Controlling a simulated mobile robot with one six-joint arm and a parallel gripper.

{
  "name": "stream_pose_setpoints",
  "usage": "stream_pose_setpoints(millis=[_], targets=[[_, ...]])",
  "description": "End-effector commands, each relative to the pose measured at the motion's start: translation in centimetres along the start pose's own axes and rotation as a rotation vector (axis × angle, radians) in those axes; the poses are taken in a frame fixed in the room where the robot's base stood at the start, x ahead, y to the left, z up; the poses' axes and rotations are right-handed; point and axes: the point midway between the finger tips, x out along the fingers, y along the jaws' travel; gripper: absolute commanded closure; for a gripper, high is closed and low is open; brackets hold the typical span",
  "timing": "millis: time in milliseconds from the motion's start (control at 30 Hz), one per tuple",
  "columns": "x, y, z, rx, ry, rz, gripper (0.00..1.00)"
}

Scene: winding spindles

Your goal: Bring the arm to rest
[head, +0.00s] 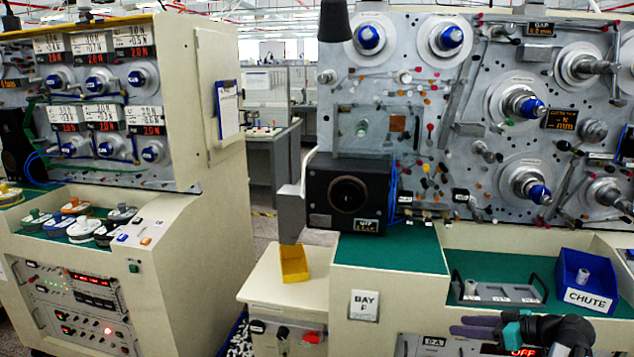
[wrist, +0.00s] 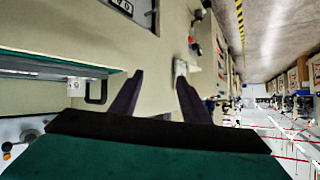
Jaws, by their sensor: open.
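My gripper (head: 474,326) shows at the bottom right of the head view, in front of the right machine's lower front. Its two dark purple fingers point left. In the wrist view my gripper (wrist: 157,88) has its fingers spread apart, with nothing between them. The fingers are open and empty. My arm behind the gripper is mostly cut off by the bottom edge of the head view.
Close to my gripper are a grey tray (head: 458,299) with a small spool and a blue CHUTE bin (head: 588,301) with a spool inside. A yellow bin (head: 294,263) sits further left. Another machine (head: 160,250) stands left, across an aisle.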

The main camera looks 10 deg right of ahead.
Motion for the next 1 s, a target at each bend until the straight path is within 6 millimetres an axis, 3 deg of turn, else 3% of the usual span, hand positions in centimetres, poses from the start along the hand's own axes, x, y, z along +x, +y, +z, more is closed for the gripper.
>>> stream_pose_setpoints(millis=[100,500,800,1000], targets=[[4.2,-2.2,1.1,0.003,-0.029,-0.073,0.58],[15.9,-10.8,6.5,0.016,-0.177,-0.285,0.58],[22.6,-18.5,12.6,0.054,-0.346,-0.418,0.58],[25.6,-23.8,17.5,0.086,-0.487,-0.488,0.58]])
